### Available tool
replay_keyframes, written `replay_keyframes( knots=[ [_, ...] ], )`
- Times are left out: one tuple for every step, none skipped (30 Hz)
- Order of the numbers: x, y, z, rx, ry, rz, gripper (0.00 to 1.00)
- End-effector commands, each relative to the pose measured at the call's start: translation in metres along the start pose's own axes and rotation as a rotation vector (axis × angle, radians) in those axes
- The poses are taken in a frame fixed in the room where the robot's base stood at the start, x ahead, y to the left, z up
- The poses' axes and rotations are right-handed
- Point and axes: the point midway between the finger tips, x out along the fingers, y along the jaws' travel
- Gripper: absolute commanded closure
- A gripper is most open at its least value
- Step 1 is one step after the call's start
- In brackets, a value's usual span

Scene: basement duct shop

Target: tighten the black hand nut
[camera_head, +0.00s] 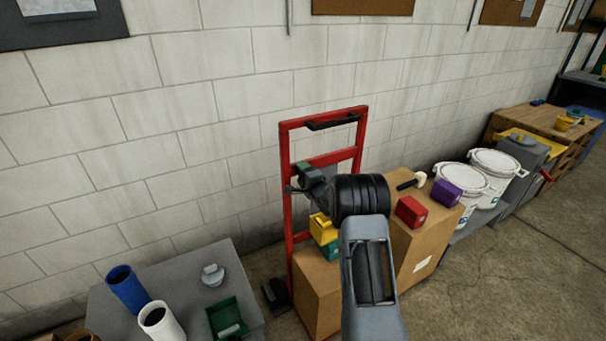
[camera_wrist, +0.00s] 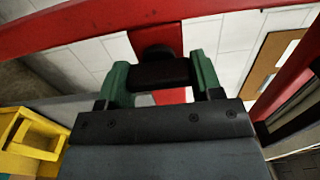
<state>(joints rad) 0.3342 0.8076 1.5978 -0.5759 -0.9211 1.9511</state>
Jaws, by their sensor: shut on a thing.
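The black hand nut (camera_wrist: 160,74) shows in the wrist view as a dark piece between the two green fingers of my gripper (camera_wrist: 161,80). The fingers are shut on it from both sides. A dark round part shows just beyond it, against a red upright bar (camera_wrist: 171,40). How far the nut is turned cannot be seen. In the head view my gripper (camera_head: 304,180) is at the red hand truck's frame (camera_head: 286,190), left of my dark wrist. The nut cannot be made out there.
Cardboard boxes (camera_head: 425,240) stand by the hand truck, with a red box (camera_head: 411,211), a purple box (camera_head: 446,192) and a yellow bin (camera_head: 322,229) on top. A grey table (camera_head: 185,285) is at lower left. White buckets (camera_head: 462,183) stand at right. A block wall is behind.

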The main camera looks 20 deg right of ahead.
Motion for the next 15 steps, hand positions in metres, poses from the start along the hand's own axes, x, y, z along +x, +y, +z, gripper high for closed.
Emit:
replay_keyframes(
  knots=[
    [-0.0001,0.0001,-0.0005,0.006,0.001,0.000,0.64],
    [-0.0001,0.0001,-0.0005,0.008,0.001,0.000,0.64],
    [-0.0001,0.0002,-0.0005,0.010,0.001,0.000,0.64],
    [-0.0001,0.0002,-0.0005,0.011,0.001,0.000,0.64],
    [-0.0001,0.0003,-0.0005,0.012,0.001,0.000,0.64],
    [-0.0001,0.0003,-0.0005,0.012,0.001,0.000,0.64],
    [-0.0001,0.0003,-0.0005,0.012,0.001,0.000,0.64],
    [-0.0001,0.0003,-0.0005,0.012,0.001,0.000,0.64],
    [-0.0001,0.0003,-0.0005,0.012,0.001,0.000,0.64],
    [-0.0001,0.0003,-0.0005,0.012,0.001,0.000,0.64],
    [-0.0001,0.0003,-0.0005,0.012,0.002,0.000,0.64],
    [-0.0001,0.0003,-0.0005,0.012,0.002,0.000,0.64],
    [-0.0001,0.0003,-0.0005,0.012,0.002,0.000,0.64],
    [-0.0001,0.0003,-0.0005,0.012,0.002,0.000,0.64],
    [-0.0001,0.0003,-0.0004,0.012,0.001,0.000,0.37]
  ],
)
